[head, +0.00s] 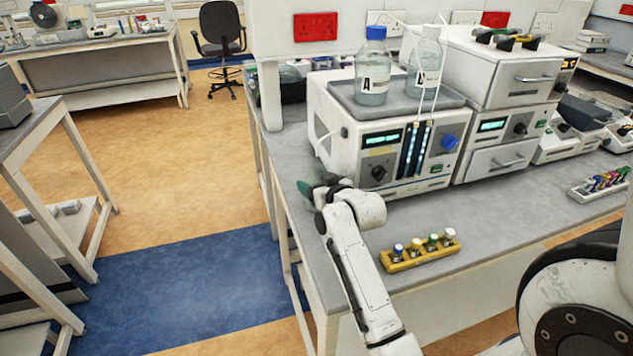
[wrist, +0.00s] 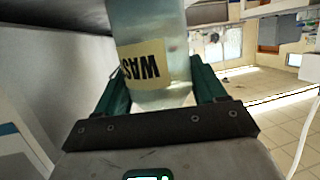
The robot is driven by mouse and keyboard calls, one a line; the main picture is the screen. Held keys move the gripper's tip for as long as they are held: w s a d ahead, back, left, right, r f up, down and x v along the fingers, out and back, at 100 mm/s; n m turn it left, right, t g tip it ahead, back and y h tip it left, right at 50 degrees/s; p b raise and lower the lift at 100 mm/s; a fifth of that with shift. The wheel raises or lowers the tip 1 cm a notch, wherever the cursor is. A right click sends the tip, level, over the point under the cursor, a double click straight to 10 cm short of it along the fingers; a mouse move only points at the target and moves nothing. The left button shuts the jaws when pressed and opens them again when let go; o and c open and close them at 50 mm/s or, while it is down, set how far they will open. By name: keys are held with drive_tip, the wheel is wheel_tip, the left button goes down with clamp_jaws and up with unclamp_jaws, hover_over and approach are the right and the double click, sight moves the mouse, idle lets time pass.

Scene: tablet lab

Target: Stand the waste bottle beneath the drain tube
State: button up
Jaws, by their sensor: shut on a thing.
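The waste bottle (wrist: 180,50) is a clear bottle with a cream label reading "WAS" in the wrist view. The label is upside down in that picture. My gripper (wrist: 165,92) is shut on it, with a green finger on each side. In the head view my gripper (head: 308,190) is at the left edge of the bench, beside the white instrument's front left corner; the bottle is hidden there. The drain tube (head: 321,138) is a thin white tube looping from the instrument's left side, above and behind my gripper. Its lower end is not clear.
A yellow rack (head: 405,262) of small vials stands on the bench (head: 480,225) right of my arm. Blue and tan floor left of the bench is free.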

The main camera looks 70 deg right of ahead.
drive_tip(key=shift+f, duration=0.1)
drive_tip(key=o, duration=1.2)
drive_tip(key=shift+c, duration=0.2)
drive_tip(key=b+v, duration=0.1)
drive_tip(key=v, duration=1.1)
drive_tip(key=shift+w+a, duration=0.1)
